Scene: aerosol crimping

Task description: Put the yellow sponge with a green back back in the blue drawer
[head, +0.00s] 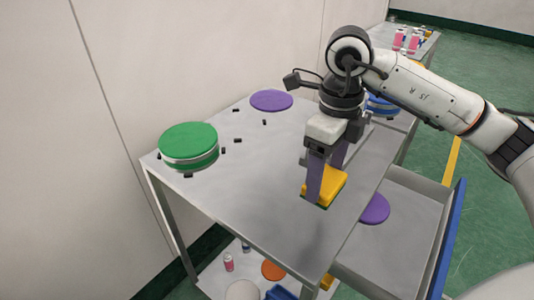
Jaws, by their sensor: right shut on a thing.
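The yellow sponge (333,186) shows in the head view, with a thin green edge along its underside. My right gripper (325,182) points down over the right part of the grey table and is shut on the sponge, a finger on either side. The fingers hide part of the sponge. It is at or a little above the tabletop; I cannot tell the exact gap. The drawer with the blue front (449,238) stands pulled out at the right side of the table, below the tabletop. A purple disc (374,208) lies in it. My left gripper is not in view.
On the tabletop (250,205) are a green round stack (188,143), a purple disc (271,100), small black pieces and a blue round thing (382,104). A lower shelf holds cans, an orange disc (273,269) and other items. Much of the drawer floor (400,245) is bare.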

